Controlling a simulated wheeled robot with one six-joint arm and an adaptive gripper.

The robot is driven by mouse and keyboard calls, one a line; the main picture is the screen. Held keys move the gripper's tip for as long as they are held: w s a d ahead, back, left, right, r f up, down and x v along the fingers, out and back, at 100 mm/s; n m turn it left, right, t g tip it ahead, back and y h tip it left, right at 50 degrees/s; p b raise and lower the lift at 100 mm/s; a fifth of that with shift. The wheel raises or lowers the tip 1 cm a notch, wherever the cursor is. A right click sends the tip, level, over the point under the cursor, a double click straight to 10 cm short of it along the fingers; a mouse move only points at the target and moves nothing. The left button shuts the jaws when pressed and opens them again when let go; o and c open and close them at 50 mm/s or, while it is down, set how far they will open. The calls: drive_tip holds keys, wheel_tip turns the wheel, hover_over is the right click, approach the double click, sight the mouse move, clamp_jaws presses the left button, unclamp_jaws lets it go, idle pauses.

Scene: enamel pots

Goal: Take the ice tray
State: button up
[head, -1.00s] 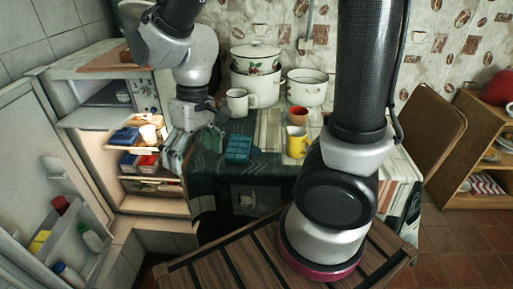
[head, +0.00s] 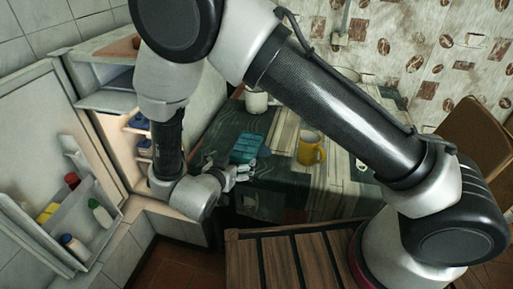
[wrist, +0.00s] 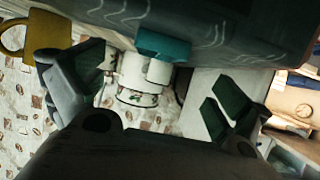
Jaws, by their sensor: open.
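The teal ice tray (head: 248,146) lies on the dark patterned cloth of the table, near its front left edge. In the wrist view, which shows the scene upside down, the tray (wrist: 160,46) is ahead, sideways between the two fingers and above them in the picture. My gripper (head: 242,172) is just in front of the tray at the table's edge. In the wrist view its dark green-padded fingers (wrist: 155,95) are wide apart with nothing held between them. I see no contact with the tray.
A yellow mug (head: 311,149) stands right of the tray. A white pot or mug (head: 257,101) stands behind it, partly hidden by my arm. A slatted wooden surface (head: 290,262) is in front.

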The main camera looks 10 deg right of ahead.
sight(241, 161)
drive_tip(key=x, duration=0.3)
drive_tip(key=shift+d+r, duration=0.1)
drive_tip(key=shift+r, duration=0.1)
drive_tip(key=x, duration=0.5)
drive_tip(key=shift+a+f, duration=0.25)
drive_tip(key=shift+f, duration=0.05)
drive_tip(key=c, duration=1.2)
